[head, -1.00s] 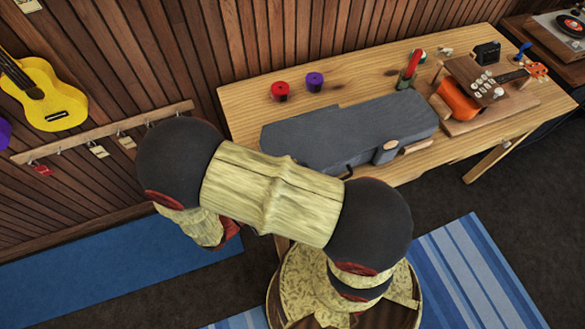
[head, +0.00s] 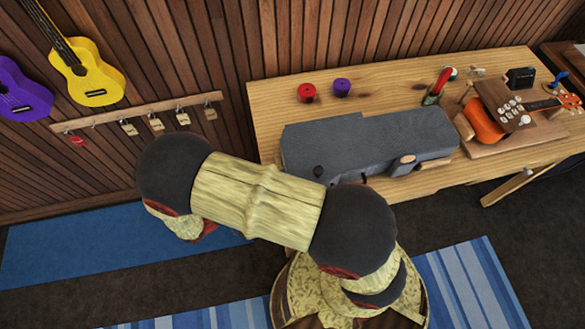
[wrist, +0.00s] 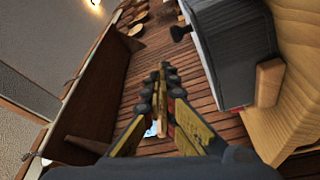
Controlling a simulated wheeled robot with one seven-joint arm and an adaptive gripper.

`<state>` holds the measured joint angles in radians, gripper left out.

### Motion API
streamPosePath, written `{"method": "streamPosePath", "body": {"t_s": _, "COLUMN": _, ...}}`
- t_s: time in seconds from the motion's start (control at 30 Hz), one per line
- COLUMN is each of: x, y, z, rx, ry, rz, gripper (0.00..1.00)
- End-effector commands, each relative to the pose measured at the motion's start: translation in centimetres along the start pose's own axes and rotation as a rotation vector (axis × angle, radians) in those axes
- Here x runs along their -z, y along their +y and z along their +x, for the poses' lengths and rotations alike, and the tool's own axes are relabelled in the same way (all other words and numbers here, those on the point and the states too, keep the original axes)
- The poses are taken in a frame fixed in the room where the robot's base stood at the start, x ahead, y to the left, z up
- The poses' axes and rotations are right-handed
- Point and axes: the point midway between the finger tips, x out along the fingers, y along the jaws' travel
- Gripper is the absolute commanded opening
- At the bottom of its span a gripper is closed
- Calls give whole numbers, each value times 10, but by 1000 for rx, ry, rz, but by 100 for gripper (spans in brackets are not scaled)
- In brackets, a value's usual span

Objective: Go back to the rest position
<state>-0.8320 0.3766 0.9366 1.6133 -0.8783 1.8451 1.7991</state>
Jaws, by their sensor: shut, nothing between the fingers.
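My gripper (wrist: 160,90) is shut and empty in the wrist view, its fingertips meeting near the middle of the picture. It is apart from the grey case and the table edge on the right of that view. In the head view my arm is folded in front of the workbench, and my gripper itself is hidden there.
A wooden workbench (head: 268,120) bears a long grey case (head: 370,142), a red spool (head: 306,92), a purple spool (head: 342,87) and an orange ukulele (head: 484,122). A yellow ukulele (head: 96,82) and a hook rail with tags (head: 105,117) are on the wall. Blue mats lie on the floor.

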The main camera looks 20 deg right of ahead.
Motion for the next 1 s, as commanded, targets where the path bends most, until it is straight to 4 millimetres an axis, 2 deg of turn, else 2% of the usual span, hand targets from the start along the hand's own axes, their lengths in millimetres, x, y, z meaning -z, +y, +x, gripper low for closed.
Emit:
{"method": "streamPosePath", "body": {"t_s": 0.13, "x": 1, "y": -2, "z": -8, "rx": 0, "ry": -1, "rz": 0, "gripper": 0}}
{"method": "streamPosePath", "body": {"t_s": 0.4, "x": 2, "y": -3, "z": -9, "rx": -1, "ry": -1, "rz": -5, "gripper": 0}}
{"method": "streamPosePath", "body": {"t_s": 0.53, "x": 1, "y": -6, "z": -9, "rx": 12, "ry": -3, "rz": -90, "gripper": 0}}
{"method": "streamPosePath", "body": {"t_s": 0.63, "x": -10, "y": -20, "z": -9, "rx": 68, "ry": -31, "rz": -259, "gripper": 0}}
{"method": "streamPosePath", "body": {"t_s": 0.77, "x": -51, "y": -36, "z": -3, "rx": 187, "ry": -107, "rz": -592, "gripper": 0}}
{"method": "streamPosePath", "body": {"t_s": 0.9, "x": -77, "y": -29, "z": -12, "rx": 448, "ry": -200, "rz": -864, "gripper": 0}}
{"method": "streamPosePath", "body": {"t_s": 1.0, "x": -84, "y": -16, "z": -20, "rx": 702, "ry": -255, "rz": -979, "gripper": 0}}
